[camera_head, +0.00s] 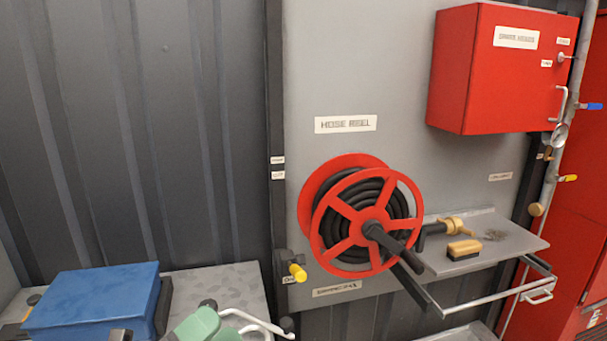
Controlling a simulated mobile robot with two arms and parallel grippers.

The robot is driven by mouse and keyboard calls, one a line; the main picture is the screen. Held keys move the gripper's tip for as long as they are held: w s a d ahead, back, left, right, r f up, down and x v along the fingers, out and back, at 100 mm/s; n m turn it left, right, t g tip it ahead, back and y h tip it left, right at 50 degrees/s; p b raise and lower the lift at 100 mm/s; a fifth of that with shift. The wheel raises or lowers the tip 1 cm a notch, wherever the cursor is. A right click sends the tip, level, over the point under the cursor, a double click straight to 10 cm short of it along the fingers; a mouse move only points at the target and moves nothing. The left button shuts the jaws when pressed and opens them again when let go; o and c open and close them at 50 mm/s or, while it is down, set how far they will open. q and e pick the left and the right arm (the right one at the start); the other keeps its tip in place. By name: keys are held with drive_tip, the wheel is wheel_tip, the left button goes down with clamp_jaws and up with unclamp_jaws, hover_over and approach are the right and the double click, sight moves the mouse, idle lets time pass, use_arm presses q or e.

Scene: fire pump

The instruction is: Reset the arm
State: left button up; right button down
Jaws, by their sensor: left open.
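My left gripper (262,325) shows at the bottom edge, left of centre, with pale curved fingers beside my green arm link. It is open, and I see nothing between its fingers. It is in front of the grey patterned worktop (225,283), below and left of the hose reel. The lower part of my left arm is cut off by the frame edge. My right gripper is not in view.
A red hose reel (340,243) with black hose hangs on the grey panel. A yellow-tipped valve (297,271) juts out left of it. A blue box (92,297) is at lower left. A shelf (510,244) holds a brush (464,250) and brass nozzle (455,226). A red cabinet (478,90) is upper right.

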use_arm(q)
drive_tip(key=s+a+f+n+g+y, duration=0.2)
drive_tip(key=a+f+n+y, duration=0.3)
drive_tip(key=f+n+y, duration=0.55)
drive_tip(key=s+a+f+n+g+y, duration=0.15)
drive_tip(key=a+f+n+y, duration=0.5)
drive_tip(key=n, duration=0.65)
drive_tip(key=s+d+f+n+g+h, duration=0.15)
drive_tip(key=s+f+n+g, duration=0.25)
drive_tip(key=s+f+g, duration=0.65)
drive_tip(key=s+d+f, duration=0.1)
drive_tip(key=s+f, duration=0.1)
drive_tip(key=f, duration=1.2)
drive_tip(key=s+f, duration=0.3)
drive_tip(key=f, duration=1.1)
drive_tip(key=s+a+f+g, duration=0.1)
drive_tip(key=s+a+f, duration=0.1)
drive_tip(key=s+f, duration=1.2)
drive_tip(key=shift+s+a+f+y, duration=0.25)
drive_tip(key=shift+s+a+y, duration=0.15)
drive_tip(key=shift+s, duration=0.2)
drive_tip(key=shift+m, duration=0.25)
